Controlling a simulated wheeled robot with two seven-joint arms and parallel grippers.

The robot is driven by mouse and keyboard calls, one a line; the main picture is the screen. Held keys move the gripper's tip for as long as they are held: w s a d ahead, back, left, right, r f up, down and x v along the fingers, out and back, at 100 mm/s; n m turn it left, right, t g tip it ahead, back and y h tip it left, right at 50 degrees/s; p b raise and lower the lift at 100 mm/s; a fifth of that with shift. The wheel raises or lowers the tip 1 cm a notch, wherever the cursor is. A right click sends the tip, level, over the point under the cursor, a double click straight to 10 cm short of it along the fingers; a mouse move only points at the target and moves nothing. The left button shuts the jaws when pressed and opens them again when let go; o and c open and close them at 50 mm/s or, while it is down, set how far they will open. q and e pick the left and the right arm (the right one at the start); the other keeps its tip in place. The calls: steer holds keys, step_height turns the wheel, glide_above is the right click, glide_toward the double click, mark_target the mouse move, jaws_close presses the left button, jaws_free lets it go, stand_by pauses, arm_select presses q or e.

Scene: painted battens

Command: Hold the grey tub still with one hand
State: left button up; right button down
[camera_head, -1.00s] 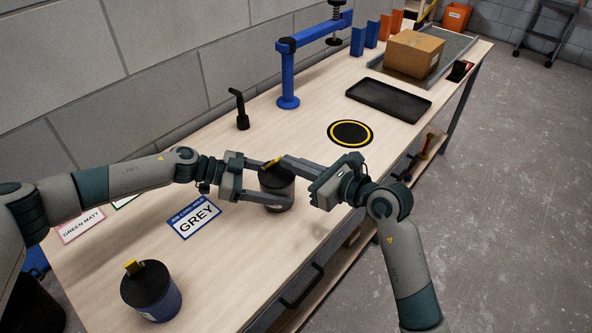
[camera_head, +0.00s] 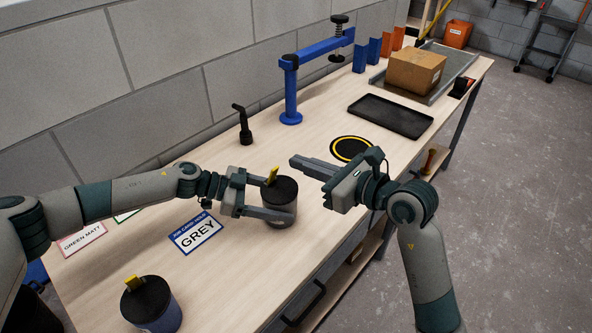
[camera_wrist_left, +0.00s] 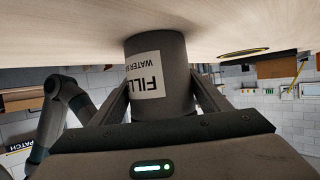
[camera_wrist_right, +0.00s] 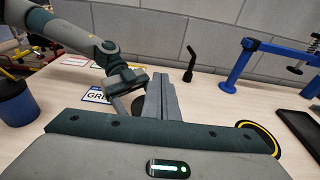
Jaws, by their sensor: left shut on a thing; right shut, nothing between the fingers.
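The grey tub (camera_head: 281,217) stands upright on the bench, with a dark lid and a yellow tab on top. My left gripper (camera_head: 282,201) is shut around its sides. In the left wrist view the tub (camera_wrist_left: 175,75) sits between the two fingers, and a white label with "FILL" and "WATER" shows on it, upside down. My right gripper (camera_head: 305,165) is shut and empty, in the air to the right of the tub and apart from it. In the right wrist view its closed fingers (camera_wrist_right: 160,97) show nothing between them.
A "GREY" job card (camera_head: 196,232) lies left of the tub. A blue tub (camera_head: 152,306) with a dark lid stands at the near left. A black disc with a yellow ring (camera_head: 351,149), a black tray (camera_head: 390,116), a blue stand (camera_head: 290,85) and a cardboard box (camera_head: 416,70) are farther back.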

steer(key=shift+s+d+r, duration=0.3)
steer(key=shift+r, duration=0.3)
steer(key=shift+s+d+r, duration=0.25)
steer(key=shift+r, duration=0.3)
steer(key=shift+s+d+r, duration=0.3)
steer(key=shift+r, duration=0.3)
steer(key=c, duration=1.7)
jaws_free()
steer(key=shift+o, duration=0.3)
steer(key=shift+w+a+r+g, duration=0.15)
steer(key=shift+a+g, duration=0.15)
steer(key=shift+a, duration=0.3)
steer(key=a+n+g, duration=0.2)
steer(key=a+g, duration=0.3)
steer(key=a, duration=0.4)
steer(key=w+d+m+g+h, duration=0.2)
steer(key=d+h, duration=0.3)
steer(key=h, duration=0.3)
steer(key=shift+w+r, duration=0.15)
steer(key=shift+w, duration=0.7)
